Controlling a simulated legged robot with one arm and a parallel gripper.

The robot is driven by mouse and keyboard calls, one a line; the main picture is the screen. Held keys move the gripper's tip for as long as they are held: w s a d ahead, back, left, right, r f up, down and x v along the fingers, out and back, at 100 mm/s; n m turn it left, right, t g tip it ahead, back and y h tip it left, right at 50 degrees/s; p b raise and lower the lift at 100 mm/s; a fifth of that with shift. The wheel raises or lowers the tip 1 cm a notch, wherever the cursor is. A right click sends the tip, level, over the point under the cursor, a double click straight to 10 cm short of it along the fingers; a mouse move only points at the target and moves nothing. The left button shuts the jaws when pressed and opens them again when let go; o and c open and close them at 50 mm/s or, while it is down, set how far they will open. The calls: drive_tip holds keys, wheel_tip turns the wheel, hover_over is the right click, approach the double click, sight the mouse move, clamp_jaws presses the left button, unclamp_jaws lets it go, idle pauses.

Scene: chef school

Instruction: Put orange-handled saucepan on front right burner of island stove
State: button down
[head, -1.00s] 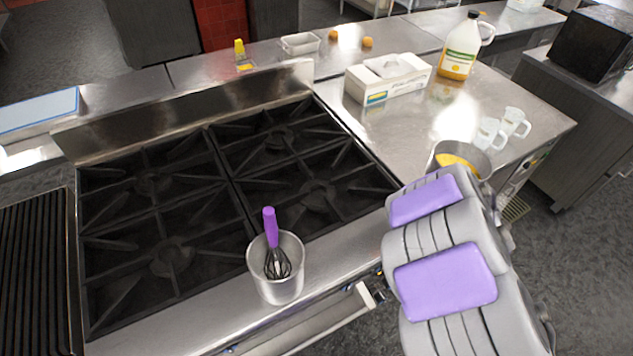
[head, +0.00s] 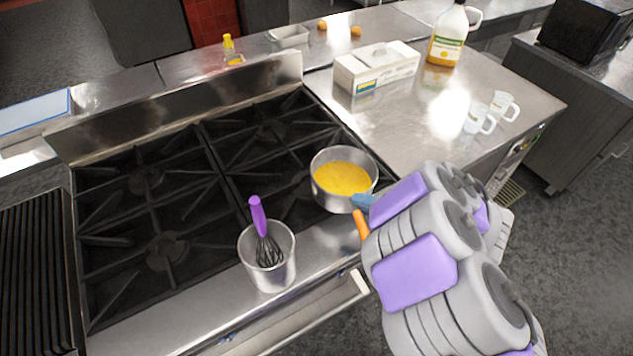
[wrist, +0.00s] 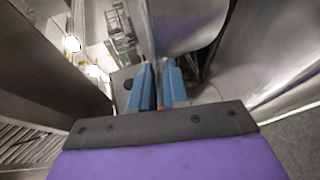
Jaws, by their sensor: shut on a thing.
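The orange-handled saucepan (head: 327,197) is a steel pan with yellow contents, seen in the head view at the right part of the island stove (head: 140,270). It appears over the front right burner area, upright; I cannot tell whether it touches the grate. Its orange handle (head: 361,224) points toward the front edge. My gripper (head: 362,202) is shut on the saucepan's handle, with one blue fingertip showing. In the wrist view the blue fingers (wrist: 158,85) are close together, and the pan's steel side (wrist: 185,28) is just beyond them.
A metal container (head: 268,277) with a purple-handled whisk (head: 258,217) stands on the stove's front ledge, left of the pan. A white box (head: 376,70), a jug (head: 449,40) and clear cups (head: 479,120) stand on the right counter. The left burners are clear.

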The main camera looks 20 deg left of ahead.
drive_tip(key=x, duration=0.4)
drive_tip(key=w+r+x, duration=0.1)
drive_tip(key=x, duration=0.3)
drive_tip(key=r+b+x, duration=0.1)
drive_tip(key=x, duration=0.3)
drive_tip(key=shift+w+a, duration=0.1)
drive_tip(key=shift+w, duration=0.55)
drive_tip(key=shift+w+d+r, duration=0.15)
drive_tip(key=shift+w+d, duration=0.15)
drive_tip(key=shift+d, duration=0.05)
drive_tip(key=a+f, duration=0.1)
drive_tip(key=f, duration=0.1)
drive_tip(key=a+f+b, duration=0.1)
drive_tip(key=f, duration=0.1)
drive_tip(key=shift+a+b, duration=0.15)
drive_tip(key=shift+b, duration=0.15)
drive_tip(key=shift+d, duration=0.2)
drive_tip(key=c, duration=1.2)
unclamp_jaws()
drive_tip(key=shift+d+r, duration=0.15)
drive_tip(key=shift+d, duration=0.55)
drive_tip(key=shift+o, duration=0.5)
drive_tip(key=shift+a, duration=0.5)
drive_tip(key=p+v, duration=0.1)
drive_tip(key=v, duration=1.1)
drive_tip(key=shift+p, duration=0.35)
drive_tip(key=shift+d, duration=0.1)
